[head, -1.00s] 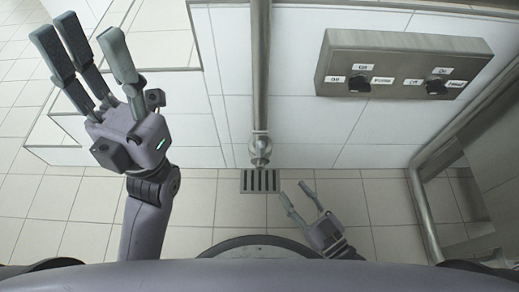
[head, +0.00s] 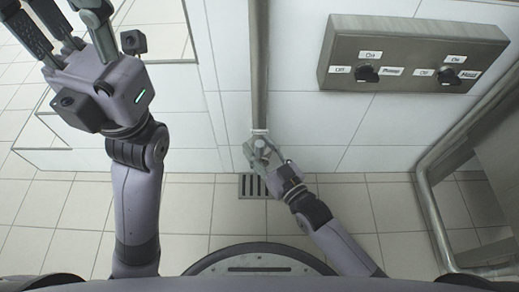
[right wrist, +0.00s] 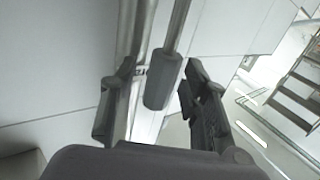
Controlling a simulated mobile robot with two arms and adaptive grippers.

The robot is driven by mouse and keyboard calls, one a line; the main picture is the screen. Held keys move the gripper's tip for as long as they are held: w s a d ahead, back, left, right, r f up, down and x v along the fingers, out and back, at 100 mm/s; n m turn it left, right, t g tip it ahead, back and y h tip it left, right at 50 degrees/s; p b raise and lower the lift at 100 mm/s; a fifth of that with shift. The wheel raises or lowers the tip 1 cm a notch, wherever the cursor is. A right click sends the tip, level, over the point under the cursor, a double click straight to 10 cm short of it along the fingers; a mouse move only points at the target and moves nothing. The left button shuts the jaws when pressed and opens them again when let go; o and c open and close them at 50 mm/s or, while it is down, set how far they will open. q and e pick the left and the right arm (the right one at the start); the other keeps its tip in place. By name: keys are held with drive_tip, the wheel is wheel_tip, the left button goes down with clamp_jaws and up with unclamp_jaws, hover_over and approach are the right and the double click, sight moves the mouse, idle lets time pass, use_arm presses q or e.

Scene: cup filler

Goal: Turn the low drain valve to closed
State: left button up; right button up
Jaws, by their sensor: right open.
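The low drain valve (head: 260,146) sits at the bottom of the vertical metal pipe (head: 259,70), above a floor drain. In the head view my right gripper (head: 262,152) covers most of it, so its position there is hard to read. In the right wrist view, a dark grey lever handle (right wrist: 164,84) on a thin metal stem lies between the two fingers of my right gripper (right wrist: 158,98). The fingers are open, with a gap visible on the right side. My left gripper (head: 72,38) is open and empty at the upper left, its fingertips partly cut off.
A metal panel (head: 412,40) with two dark knobs and labels is on the wall at upper right. A floor grate (head: 247,186) lies below the valve. A metal frame (head: 432,205) stands at the right. The tiled floor at left is clear.

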drive_tip(key=shift+c, duration=0.3)
clamp_jaws()
idle(0.4)
idle(0.3)
